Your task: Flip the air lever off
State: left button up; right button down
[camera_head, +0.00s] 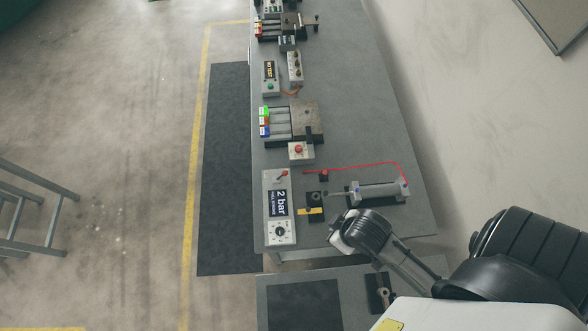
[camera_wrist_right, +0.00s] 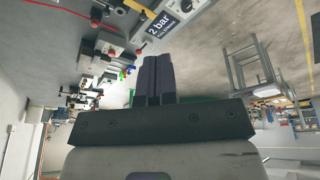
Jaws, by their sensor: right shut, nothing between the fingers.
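The air panel (camera_head: 268,205) is a grey box on the near part of the bench, with a "2 bar" display and a black dial. The red air lever (camera_head: 282,174) sits at its far end, tilted. In the right wrist view, the panel's display (camera_wrist_right: 161,22) is at the top, and the small red lever (camera_wrist_right: 138,51) is just above and left of the fingers. My right gripper (camera_wrist_right: 158,60) is shut and empty, apart from the lever. In the head view, my right wrist is right of the panel, and its fingers are hidden. My left gripper is not in view.
A clear cylinder (camera_head: 378,193) with a red hose (camera_head: 350,166) lies right of the panel. A black block with a yellow plate (camera_head: 310,211) stands between them. A red button box (camera_head: 300,152) and a fixture with coloured blocks (camera_head: 308,120) stand farther along the bench.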

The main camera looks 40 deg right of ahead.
jog(key=w+d+f+m+t+y+b, duration=0.1)
jog(key=w+d+f+m+y+b, duration=0.2)
jog(key=f+b, duration=0.45)
jog(key=w+d+f+m+t+y+b, duration=0.1)
jog(key=w+f+y+b, duration=0.1)
jog(key=w+f+b, duration=0.55)
jog(key=w+d+f+m+t+b, duration=0.1)
jog(key=d+b, duration=0.1)
jog(key=w+d+f+m+t+y+b, duration=0.1)
jog(key=w+d+f, duration=0.1)
jog(key=d, duration=0.1)
jog(key=w+d+f+m+t+y+b, duration=0.1)
jog(key=d+f+m+b, duration=0.1)
jog(key=shift+w+d+f+t+b, duration=0.15)
jog(key=shift+d+t+b, duration=0.15)
jog(key=w+d+m+t+b, duration=0.3)
jog(key=w+d+m+b, duration=0.1)
jog(key=d, duration=0.3)
jog(key=shift+d+r+m+t, duration=0.3)
jog(key=shift+d+m+t, duration=0.1)
